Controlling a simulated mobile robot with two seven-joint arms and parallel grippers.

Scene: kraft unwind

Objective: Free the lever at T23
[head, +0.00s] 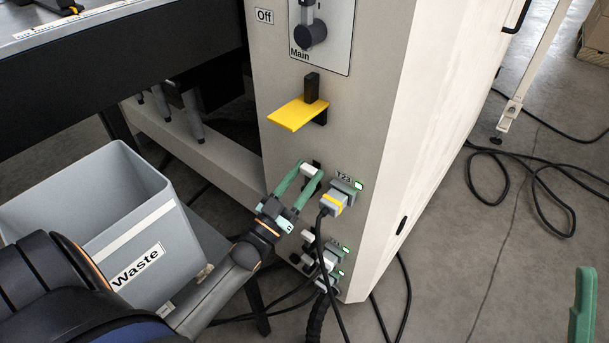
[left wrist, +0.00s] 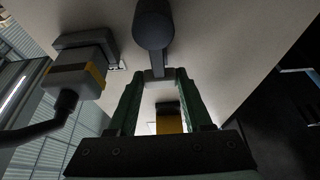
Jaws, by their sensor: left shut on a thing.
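The connector at T23 (head: 334,200), grey with a yellow band, sits in its socket below the T23 label, beside a lit green indicator. It also shows in the left wrist view (left wrist: 84,77), at the left with its black cable. The T23 lever (head: 308,169) is a small pale piece just left of the connector. My left gripper (head: 311,176) has its green fingers shut on it against the cabinet face. In the left wrist view the fingers (left wrist: 158,76) close around a narrow grey part; its exact tilt is unclear. One green finger of my right gripper (head: 583,305) shows at the right edge.
More connectors (head: 324,264) with pale levers and green lights sit lower on the cabinet (head: 385,120). A yellow shelf-like handle (head: 299,113) and the Main switch (head: 311,35) are above. A grey Waste bin (head: 165,222) stands left. Cables hang below and lie on the right floor.

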